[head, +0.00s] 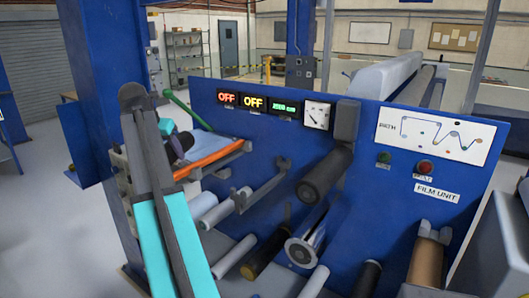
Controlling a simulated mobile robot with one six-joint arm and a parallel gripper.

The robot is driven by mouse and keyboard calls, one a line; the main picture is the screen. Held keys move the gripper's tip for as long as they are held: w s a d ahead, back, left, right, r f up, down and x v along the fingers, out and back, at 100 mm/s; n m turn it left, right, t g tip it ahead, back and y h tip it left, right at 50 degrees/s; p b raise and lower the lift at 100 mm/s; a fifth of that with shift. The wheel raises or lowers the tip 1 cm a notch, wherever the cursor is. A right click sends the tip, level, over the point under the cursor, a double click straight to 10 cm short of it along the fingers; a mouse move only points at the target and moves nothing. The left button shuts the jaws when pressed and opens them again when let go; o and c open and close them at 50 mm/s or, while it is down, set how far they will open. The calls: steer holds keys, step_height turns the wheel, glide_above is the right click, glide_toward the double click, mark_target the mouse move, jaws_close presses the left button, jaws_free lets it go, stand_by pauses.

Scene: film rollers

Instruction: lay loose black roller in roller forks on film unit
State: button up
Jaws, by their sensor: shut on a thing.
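My gripper (174,146) is at the left, beyond my cyan and grey arm, which hides much of it. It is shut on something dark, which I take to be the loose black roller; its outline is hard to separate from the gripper. It is over or beside a work surface with an orange edge (208,158). The blue film unit panel (350,170) stands to the right.
A thick dark roller (322,180) juts from the panel right of the forks. Below are pale rollers (235,256), a chrome roller (305,245), a black roller (368,278) and a brown roller (426,262). A green bar (188,112) rises behind the orange-edged surface.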

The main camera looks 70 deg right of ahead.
steer(key=s+d+m+p, duration=0.1)
steer(key=s+d, duration=0.3)
steer(key=s, duration=0.5)
steer(key=s+d+f+m+g+p, duration=0.1)
steer(key=s+d, duration=0.3)
steer(key=s, duration=0.6)
steer(key=s+d+f+m+g+p, duration=0.1)
steer(key=s+d, duration=0.4)
steer(key=s, duration=0.5)
steer(key=shift+f+m+p, duration=0.15)
steer(key=shift+m+p, duration=0.65)
steer(key=shift+p, duration=0.45)
steer(key=shift+a+f, duration=0.1)
steer(key=shift+f, duration=2.55)
steer(key=shift+f, duration=0.9)
steer(key=o, duration=1.6)
